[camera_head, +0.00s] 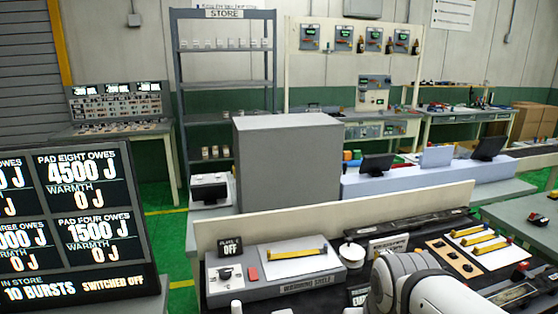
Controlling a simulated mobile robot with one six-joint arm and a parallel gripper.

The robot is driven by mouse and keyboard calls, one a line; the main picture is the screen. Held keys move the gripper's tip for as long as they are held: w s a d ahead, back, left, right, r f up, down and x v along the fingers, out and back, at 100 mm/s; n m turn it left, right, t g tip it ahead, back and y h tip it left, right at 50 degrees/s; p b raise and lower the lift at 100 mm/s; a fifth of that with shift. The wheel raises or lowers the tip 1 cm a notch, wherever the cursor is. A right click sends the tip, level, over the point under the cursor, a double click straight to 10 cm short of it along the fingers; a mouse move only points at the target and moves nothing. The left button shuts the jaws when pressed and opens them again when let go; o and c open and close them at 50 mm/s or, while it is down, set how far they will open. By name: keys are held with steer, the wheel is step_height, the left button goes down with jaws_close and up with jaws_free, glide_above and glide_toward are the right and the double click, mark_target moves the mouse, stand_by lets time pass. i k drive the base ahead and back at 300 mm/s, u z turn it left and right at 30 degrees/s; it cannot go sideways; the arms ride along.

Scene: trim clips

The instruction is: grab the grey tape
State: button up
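I cannot pick out a grey tape for certain in the head view. A small round pale-topped item with a dark side (351,253) stands on the near bench, right of the grey plate unit; I cannot tell what it is. My white arm rises from the bottom edge at the right and covers part of the bench. My gripper does not show, so I cannot see whether it holds anything.
The near bench carries a grey plate unit (222,292) with a yellow strip (297,254), and a white sheet (494,260) with several yellow strips. A cream panel (340,216) backs the bench. A large grey box (287,165) stands behind it. A display board (70,225) fills the left.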

mark_target(323, 250)
steer(key=z, duration=0.1)
steer(key=k, duration=0.5)
steer(key=u, duration=0.7)
steer(key=k, duration=0.9)
steer(key=z, duration=0.9)
steer(key=i, duration=1.5)
steer(key=z, duration=0.1)
